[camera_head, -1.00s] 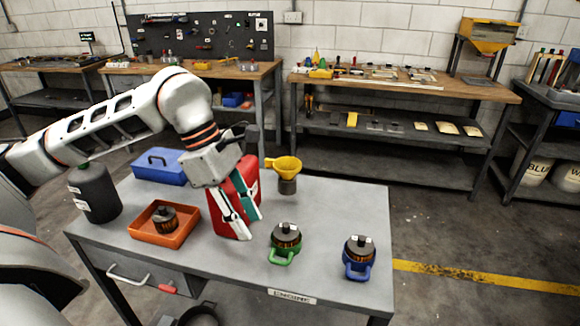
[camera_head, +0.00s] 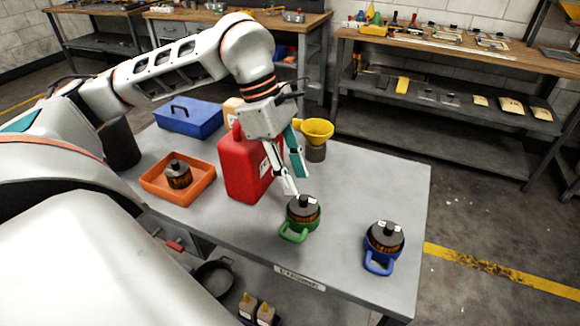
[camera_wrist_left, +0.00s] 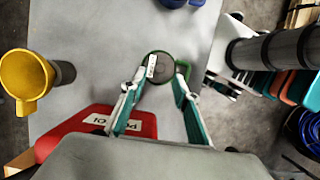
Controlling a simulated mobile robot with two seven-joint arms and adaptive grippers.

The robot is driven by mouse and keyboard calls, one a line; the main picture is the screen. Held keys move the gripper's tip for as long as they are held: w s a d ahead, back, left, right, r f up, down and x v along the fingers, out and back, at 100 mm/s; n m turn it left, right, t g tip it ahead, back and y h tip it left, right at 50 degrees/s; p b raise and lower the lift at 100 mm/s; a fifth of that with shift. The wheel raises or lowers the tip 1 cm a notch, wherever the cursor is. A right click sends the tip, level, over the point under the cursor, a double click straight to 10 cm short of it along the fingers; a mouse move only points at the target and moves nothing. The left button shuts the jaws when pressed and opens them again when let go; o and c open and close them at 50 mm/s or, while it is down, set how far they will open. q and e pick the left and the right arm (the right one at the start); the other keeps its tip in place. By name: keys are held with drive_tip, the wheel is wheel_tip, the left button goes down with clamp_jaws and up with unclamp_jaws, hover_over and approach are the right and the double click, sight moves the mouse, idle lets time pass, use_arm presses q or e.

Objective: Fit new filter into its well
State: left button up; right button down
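My left gripper (camera_head: 296,184) is open and empty, fingers pointing down, just above and behind the filter in the green holder. This dark-topped, orange-banded filter (camera_head: 303,209) sits upright in the green holder (camera_head: 295,235), which has a handle. In the left wrist view the filter's round top (camera_wrist_left: 161,68) shows beyond and between the open fingertips (camera_wrist_left: 160,82). A similar filter (camera_head: 386,236) sits in a blue holder (camera_head: 380,264) to the right. A third filter (camera_head: 178,174) stands in the orange tray (camera_head: 153,187). No label tells which is new. My right gripper is not in view.
A red can (camera_head: 240,170) stands close beside the left gripper. Behind are a yellow funnel (camera_head: 318,129) on a dark cylinder and a blue box (camera_head: 190,118). The grey table (camera_head: 385,180) is clear at the back right.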

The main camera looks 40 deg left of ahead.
sight(302, 197)
use_arm(q)
drive_tip(key=shift+b+x, duration=1.15)
drive_tip(key=shift+x, duration=1.5)
clamp_jaws()
